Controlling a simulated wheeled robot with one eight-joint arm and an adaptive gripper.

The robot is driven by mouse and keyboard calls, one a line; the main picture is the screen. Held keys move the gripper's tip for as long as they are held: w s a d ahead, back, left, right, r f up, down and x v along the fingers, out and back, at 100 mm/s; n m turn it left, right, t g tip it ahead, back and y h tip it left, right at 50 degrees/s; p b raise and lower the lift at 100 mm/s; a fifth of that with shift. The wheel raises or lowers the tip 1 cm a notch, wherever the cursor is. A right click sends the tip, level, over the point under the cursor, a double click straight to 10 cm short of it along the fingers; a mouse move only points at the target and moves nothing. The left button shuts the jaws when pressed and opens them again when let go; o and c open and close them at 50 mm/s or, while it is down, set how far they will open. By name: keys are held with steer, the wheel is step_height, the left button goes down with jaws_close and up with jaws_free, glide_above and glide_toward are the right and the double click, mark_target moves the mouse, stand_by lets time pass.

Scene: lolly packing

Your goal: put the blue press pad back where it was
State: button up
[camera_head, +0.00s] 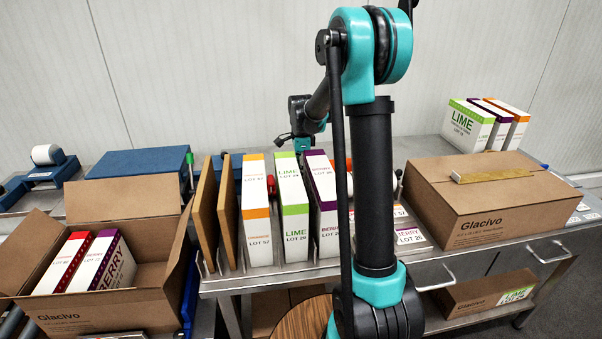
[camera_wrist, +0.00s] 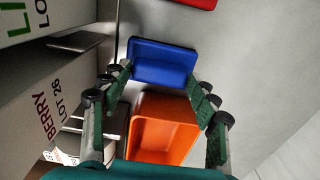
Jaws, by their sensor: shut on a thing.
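The blue press pad (camera_wrist: 163,60) shows in the wrist view as a blue rectangular block with a raised rim. My gripper (camera_wrist: 163,80) has its two green fingers on either side of the pad and is shut on it. An orange open-looking box (camera_wrist: 165,132) shows between the fingers, nearer the palm. In the head view, my wrist (camera_head: 304,140) is behind the upright lolly boxes, and the fingers and pad are hidden there. Whether the pad touches the surface I cannot tell.
A lime box (camera_head: 291,210) and a berry box (camera_head: 322,200) stand in a row beside my wrist. An open carton (camera_head: 100,308) is at the left, a closed Glacivo carton (camera_head: 490,210) at the right. A red thing (camera_wrist: 185,3) lies beyond the pad.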

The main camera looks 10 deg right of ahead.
steer(key=o, duration=1)
steer(key=shift+f, duration=0.1)
step_height(320, 180, up, 12)
steer(key=shift+r, duration=0.15)
